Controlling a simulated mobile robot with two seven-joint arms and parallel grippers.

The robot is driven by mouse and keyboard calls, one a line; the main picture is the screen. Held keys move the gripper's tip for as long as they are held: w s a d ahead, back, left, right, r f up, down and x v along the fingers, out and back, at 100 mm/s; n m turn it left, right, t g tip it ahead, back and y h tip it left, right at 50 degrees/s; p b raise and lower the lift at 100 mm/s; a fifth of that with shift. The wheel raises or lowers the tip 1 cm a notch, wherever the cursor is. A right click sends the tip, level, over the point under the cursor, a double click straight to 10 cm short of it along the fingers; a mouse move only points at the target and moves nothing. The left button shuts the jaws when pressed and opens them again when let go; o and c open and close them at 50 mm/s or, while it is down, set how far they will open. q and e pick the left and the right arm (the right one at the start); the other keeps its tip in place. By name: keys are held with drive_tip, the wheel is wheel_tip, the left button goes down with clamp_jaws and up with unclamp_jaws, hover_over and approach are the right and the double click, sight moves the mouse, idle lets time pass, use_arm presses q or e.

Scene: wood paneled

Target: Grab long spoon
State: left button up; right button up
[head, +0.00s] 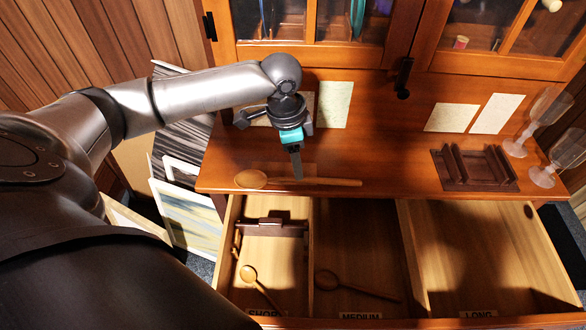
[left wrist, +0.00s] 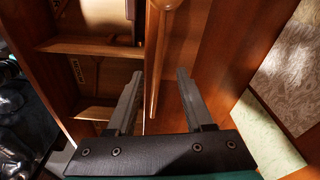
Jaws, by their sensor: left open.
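The long wooden spoon (head: 335,182) lies across the front of the cabinet's wooden counter, its bowl to the left and its handle to the right. My left gripper (head: 298,176) points down at the middle of the spoon. In the left wrist view the open fingers (left wrist: 160,74) stand apart with the spoon handle (left wrist: 158,70) showing between them. I cannot tell whether either finger touches it. The spoon's bowl is only partly in the left wrist view, at the top edge. My right gripper is not in view.
Below are open drawers with a shorter spoon (head: 250,278) in the left section and another spoon (head: 352,287) in the middle one. The right drawer, labelled LONG (head: 478,313), looks empty. A dark rack (head: 474,170) and glasses (head: 543,177) stand on the counter's right.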

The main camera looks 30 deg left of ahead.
use_arm(q)
drive_tip(key=f, duration=0.1)
drive_tip(key=f+b, duration=0.1)
drive_tip(key=f, duration=0.1)
drive_tip(key=f+b, duration=0.1)
drive_tip(key=shift+d+f, duration=0.25)
drive_tip(key=shift+f, duration=0.35)
drive_tip(key=shift+c, duration=1.2)
clamp_jaws()
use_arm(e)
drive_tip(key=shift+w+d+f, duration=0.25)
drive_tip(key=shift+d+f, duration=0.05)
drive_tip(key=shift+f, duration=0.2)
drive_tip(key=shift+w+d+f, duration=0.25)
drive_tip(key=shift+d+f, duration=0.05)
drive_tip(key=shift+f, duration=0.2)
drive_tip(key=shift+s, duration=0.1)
